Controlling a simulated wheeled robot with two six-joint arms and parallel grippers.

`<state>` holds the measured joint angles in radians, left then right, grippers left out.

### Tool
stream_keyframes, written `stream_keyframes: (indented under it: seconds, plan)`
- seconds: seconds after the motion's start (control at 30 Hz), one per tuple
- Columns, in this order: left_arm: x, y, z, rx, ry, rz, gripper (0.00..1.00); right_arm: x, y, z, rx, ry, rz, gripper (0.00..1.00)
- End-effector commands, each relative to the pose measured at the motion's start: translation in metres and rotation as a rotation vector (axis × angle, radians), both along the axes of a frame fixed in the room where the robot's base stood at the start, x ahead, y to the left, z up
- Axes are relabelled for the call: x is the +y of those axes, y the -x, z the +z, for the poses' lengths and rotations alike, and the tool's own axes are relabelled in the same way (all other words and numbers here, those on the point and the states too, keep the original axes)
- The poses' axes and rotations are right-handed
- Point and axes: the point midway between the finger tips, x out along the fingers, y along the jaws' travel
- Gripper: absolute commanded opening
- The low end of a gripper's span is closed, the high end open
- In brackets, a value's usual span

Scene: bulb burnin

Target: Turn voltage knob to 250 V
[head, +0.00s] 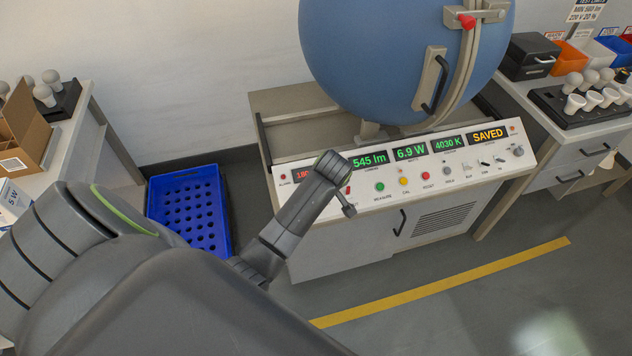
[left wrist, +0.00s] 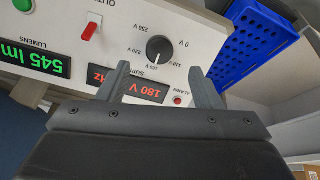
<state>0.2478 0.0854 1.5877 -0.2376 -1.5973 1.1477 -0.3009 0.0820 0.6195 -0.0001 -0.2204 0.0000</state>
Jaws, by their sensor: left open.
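The round black voltage knob (left wrist: 159,49) is on the white control panel, with voltage marks around it, including 0 V, 220 and 250 V. Its pale pointer line faces the 180 V mark, and the red supply display (left wrist: 143,91) beside it reads 180 V. My left gripper (left wrist: 158,68) is open, with one finger on each side of the knob's line and the knob just past the fingertips, apparently not touched. In the head view my left gripper (head: 343,184) is over the panel's left end and hides the knob. My right gripper is not in view.
A red switch (left wrist: 91,27) and the green lumens display (left wrist: 34,57) sit near the knob. The alarm lamp (left wrist: 178,100) is on the other side. A blue crate (head: 188,205) stands on the floor left of the bench. A large blue sphere (head: 385,55) rises behind the panel.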

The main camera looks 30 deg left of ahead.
Motion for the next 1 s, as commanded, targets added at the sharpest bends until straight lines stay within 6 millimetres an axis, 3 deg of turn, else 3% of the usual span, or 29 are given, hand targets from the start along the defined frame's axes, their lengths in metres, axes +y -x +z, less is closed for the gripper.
stream_keyframes:
  seconds: [0.2,0.43,0.9,1.0]
  plan:
    - [0.012,-0.009,-0.035,0.001,-0.002,0.000,0.59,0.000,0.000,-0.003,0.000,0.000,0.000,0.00]
    - [0.021,-0.016,-0.061,0.000,0.000,-0.001,0.59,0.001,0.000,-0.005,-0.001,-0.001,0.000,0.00]
    - [0.024,-0.018,-0.069,-0.002,0.000,-0.001,0.59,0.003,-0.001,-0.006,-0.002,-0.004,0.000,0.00]
    - [0.024,-0.018,-0.069,-0.002,0.000,-0.001,0.47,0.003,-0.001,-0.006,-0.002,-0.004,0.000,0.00]
